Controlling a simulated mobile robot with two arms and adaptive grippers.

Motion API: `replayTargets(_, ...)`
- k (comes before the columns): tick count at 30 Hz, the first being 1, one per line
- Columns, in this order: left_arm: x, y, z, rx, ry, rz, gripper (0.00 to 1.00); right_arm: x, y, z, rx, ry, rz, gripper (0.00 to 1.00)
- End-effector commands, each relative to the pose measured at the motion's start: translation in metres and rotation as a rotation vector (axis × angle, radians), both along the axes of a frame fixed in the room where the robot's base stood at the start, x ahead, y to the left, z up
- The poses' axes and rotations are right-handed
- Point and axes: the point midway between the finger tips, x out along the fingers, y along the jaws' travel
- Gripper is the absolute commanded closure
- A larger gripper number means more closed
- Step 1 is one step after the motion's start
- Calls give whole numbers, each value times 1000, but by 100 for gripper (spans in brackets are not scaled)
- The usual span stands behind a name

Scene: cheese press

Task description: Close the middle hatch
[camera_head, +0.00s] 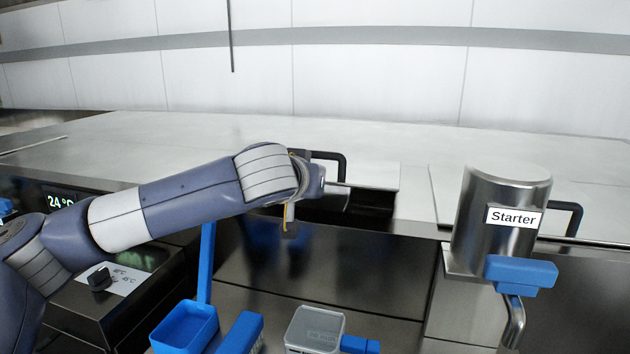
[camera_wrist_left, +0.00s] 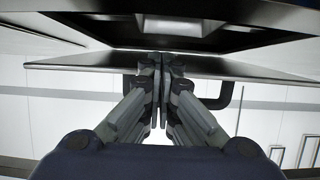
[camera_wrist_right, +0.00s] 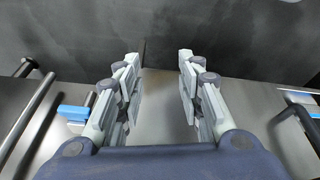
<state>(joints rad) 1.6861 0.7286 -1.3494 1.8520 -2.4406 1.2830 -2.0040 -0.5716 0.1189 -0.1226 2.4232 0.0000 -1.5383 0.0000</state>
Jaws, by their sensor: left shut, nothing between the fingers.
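The middle hatch (camera_head: 378,176) is a pale metal panel with a black handle (camera_head: 343,165) in the long steel top. A dark opening (camera_head: 365,212) shows along its near side, so it stands partly open. In the left wrist view, the hatch panel (camera_wrist_left: 85,65) and dark opening (camera_wrist_left: 205,36) lie just beyond my left gripper (camera_wrist_left: 161,62). This gripper is shut and empty, with its fingertips at the panel's edge; I cannot tell whether they touch. My right gripper (camera_wrist_right: 160,60) is open and empty, seen only in the right wrist view.
A steel Starter canister (camera_head: 490,235) with a blue handle stands to the right, near another handle (camera_head: 571,215). A blue container (camera_head: 185,328) and a clear-grey container (camera_head: 316,330) sit at the front. A control panel (camera_head: 120,270) is at lower left.

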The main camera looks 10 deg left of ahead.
Motion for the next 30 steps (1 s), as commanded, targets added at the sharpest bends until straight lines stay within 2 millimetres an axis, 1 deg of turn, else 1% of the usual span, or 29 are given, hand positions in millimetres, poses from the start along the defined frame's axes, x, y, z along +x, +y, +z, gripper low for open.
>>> replayTargets(3,-1,0,-5,0,0,0,100,-2,-1,5,0,-4,0,65)
replayTargets(9,-2,0,-7,0,0,0,100,-4,-1,10,0,-6,-1,65)
replayTargets(23,-2,0,-6,0,0,0,100,-5,-1,11,-1,-5,-1,65)
replayTargets(26,-2,0,1,0,0,0,100,-5,-1,16,0,-5,-1,65)
replayTargets(30,-2,-2,23,0,-4,-1,100,-5,-1,30,1,-9,-1,65)
